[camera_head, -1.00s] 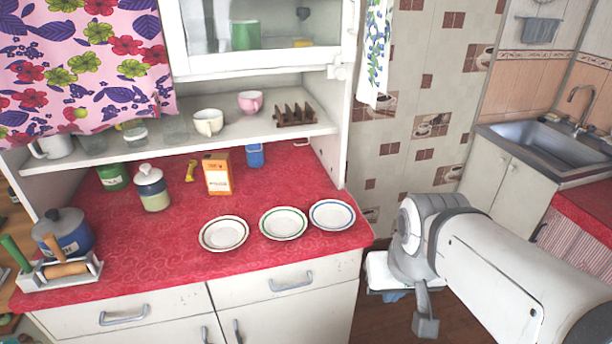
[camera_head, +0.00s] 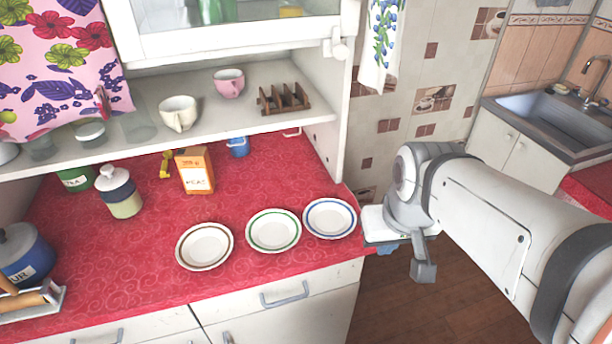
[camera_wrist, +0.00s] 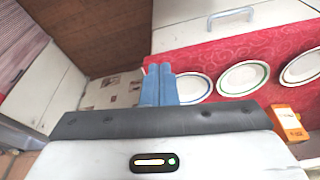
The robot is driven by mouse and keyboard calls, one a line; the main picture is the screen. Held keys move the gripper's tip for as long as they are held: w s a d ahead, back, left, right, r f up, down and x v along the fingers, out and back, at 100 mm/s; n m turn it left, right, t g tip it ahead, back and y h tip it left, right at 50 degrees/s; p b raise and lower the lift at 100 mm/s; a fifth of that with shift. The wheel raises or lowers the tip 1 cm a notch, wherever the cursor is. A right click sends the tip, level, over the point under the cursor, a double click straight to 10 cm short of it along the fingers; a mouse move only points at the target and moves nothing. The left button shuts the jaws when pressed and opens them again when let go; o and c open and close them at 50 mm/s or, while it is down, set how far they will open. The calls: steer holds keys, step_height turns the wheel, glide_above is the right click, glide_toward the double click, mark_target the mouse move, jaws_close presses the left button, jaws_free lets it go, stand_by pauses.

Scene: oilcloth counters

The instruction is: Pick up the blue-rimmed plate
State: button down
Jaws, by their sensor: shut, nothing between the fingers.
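The blue-rimmed plate (camera_head: 329,218) lies flat on the red counter near its right front corner, at the right end of a row of plates. In the wrist view the same plate (camera_wrist: 193,88) is just right of my gripper (camera_wrist: 159,69). The two blue fingers are together and empty, and they overlap the plate's left side in the picture. Whether they touch it I cannot tell. In the head view my arm is right of the counter corner, with the fingers mostly hidden behind the wrist.
A green-rimmed plate (camera_head: 273,230) and a brown-rimmed plate (camera_head: 204,246) lie left of it. An orange box (camera_head: 195,171) and a blue cup (camera_head: 238,146) stand behind, under a shelf (camera_head: 225,110). The cabinet's side wall rises behind the plate. Floor is open to the right.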

steer(key=w+a+f+n+g+y, duration=0.15)
steer(key=w+a+n, duration=0.25)
steer(key=w+n, duration=0.45)
steer(key=w+a+f+n+g+y, duration=0.15)
steer(key=w+a+n, duration=0.4)
steer(key=n, duration=0.65)
steer(key=shift+g+y, duration=0.3)
steer(key=shift+g, duration=0.1)
steer(key=x, duration=0.3)
steer(key=p+x, duration=0.1)
steer(key=x, duration=0.5)
steer(key=shift+w+d+f+p, duration=0.1)
steer(key=shift+d+f+p, duration=0.1)
steer(key=shift+d+p, duration=0.1)
